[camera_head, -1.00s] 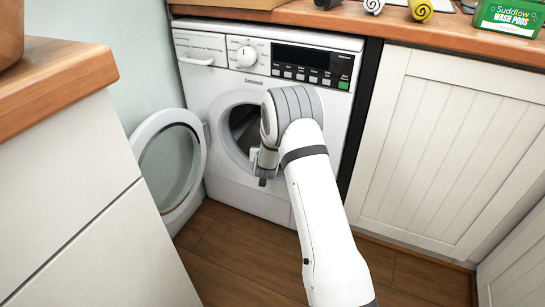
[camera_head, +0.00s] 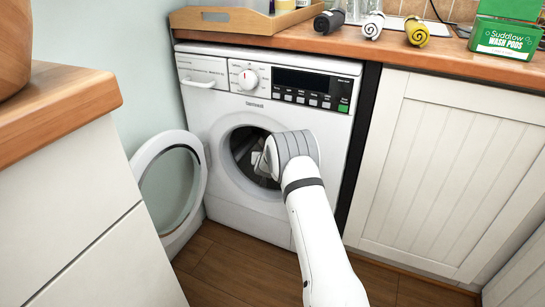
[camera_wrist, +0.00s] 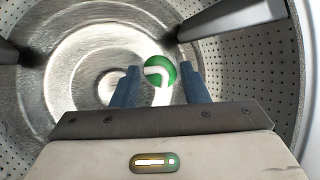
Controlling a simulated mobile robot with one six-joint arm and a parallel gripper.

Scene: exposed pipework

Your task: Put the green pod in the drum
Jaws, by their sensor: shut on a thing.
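The green pod (camera_wrist: 158,75), round with a white curved mark, is between the blue fingers of my gripper (camera_wrist: 159,78) in the wrist view. My gripper is shut on it. In the wrist view the steel drum (camera_wrist: 282,95) surrounds them, with its perforated side wall and its ribbed back beyond the pod. In the head view my wrist reaches into the round opening of the washing machine (camera_head: 230,212), and the dark drum (camera_head: 241,143) shows beside it. The pod is hidden in the head view.
The round door (camera_head: 195,160) stands open to the left. Grey paddles (camera_wrist: 235,22) stick out from the drum wall. On the worktop are a wooden tray (camera_head: 235,22), several rolled cloths (camera_head: 417,32) and a green wash pods tub (camera_head: 505,38). A white drawer unit (camera_head: 75,215) stands at the left.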

